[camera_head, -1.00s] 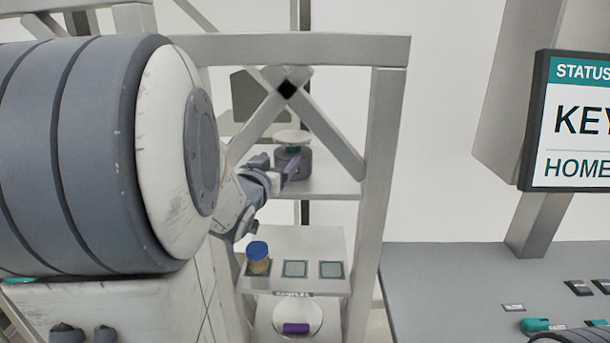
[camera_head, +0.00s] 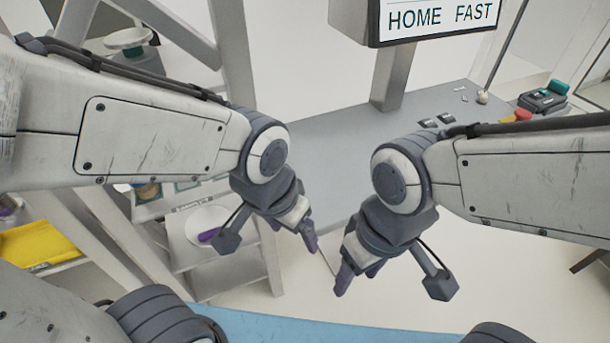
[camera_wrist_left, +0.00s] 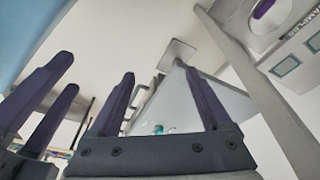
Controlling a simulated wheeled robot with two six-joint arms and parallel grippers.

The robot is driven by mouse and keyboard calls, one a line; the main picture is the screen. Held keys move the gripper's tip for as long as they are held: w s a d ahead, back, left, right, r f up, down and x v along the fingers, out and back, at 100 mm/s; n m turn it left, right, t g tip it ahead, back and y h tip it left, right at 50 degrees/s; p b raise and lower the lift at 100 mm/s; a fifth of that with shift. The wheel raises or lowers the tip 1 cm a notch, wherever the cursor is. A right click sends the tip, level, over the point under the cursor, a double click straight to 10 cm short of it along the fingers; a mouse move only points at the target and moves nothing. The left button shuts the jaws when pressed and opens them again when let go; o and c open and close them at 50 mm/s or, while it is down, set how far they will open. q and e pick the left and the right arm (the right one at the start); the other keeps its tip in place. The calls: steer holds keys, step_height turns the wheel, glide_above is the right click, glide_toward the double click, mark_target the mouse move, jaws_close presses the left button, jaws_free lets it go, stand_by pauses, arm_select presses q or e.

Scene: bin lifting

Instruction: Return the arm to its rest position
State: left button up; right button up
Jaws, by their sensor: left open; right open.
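My left gripper (camera_head: 308,240) hangs down near the middle of the head view, with purple fingers and nothing between them. In the left wrist view its two fingers stand apart (camera_wrist_left: 165,95). My right gripper (camera_head: 356,276) hangs close to its right, pointing down and a little left, also open and empty. Its purple fingers show at the left of the left wrist view (camera_wrist_left: 42,100). The two grippers are apart from each other and touch nothing.
A grey table (camera_head: 330,145) with a status screen (camera_head: 430,18) and small devices (camera_head: 545,98) lies beyond the grippers. At left is a white rack (camera_head: 235,60) with a sample shelf, a white dish (camera_head: 207,225) holding a purple item, and a yellow bin (camera_head: 45,242).

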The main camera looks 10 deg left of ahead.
arm_select(q)
steer(key=s+d+m+g, duration=0.1)
steer(key=s+g, duration=0.1)
steer(key=s, duration=0.4)
steer(key=shift+d+f+m, duration=0.15)
steer(key=shift+m, duration=0.15)
steer(key=shift+f, duration=0.1)
